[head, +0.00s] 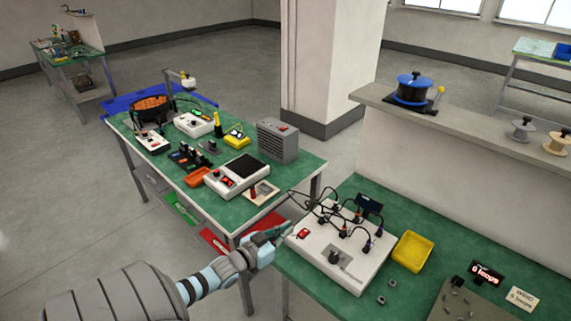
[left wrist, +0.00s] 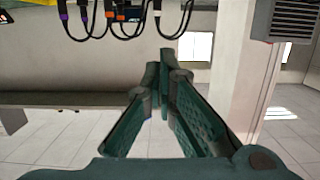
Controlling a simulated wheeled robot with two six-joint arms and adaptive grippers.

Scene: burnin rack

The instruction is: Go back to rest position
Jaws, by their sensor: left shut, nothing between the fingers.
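My left gripper (head: 281,232) shows in the head view at the left edge of the white burn-in rack board (head: 313,262). It is shut and empty, and it looks to be in the air over the gap between the two green benches. In the left wrist view its dark green fingers (left wrist: 165,72) meet at the tips with nothing between them. Black cables with plugs stand on the board, and some cables (left wrist: 118,25) hang into the top of the left wrist view. My right gripper is in neither view.
The left green bench (head: 305,173) carries a grey box (head: 277,141), a white device (head: 237,176) and several small items. A yellow tray (head: 412,251) is right of the board. A white pillar (head: 332,60) rises behind. Open floor (head: 60,200) lies left of the benches.

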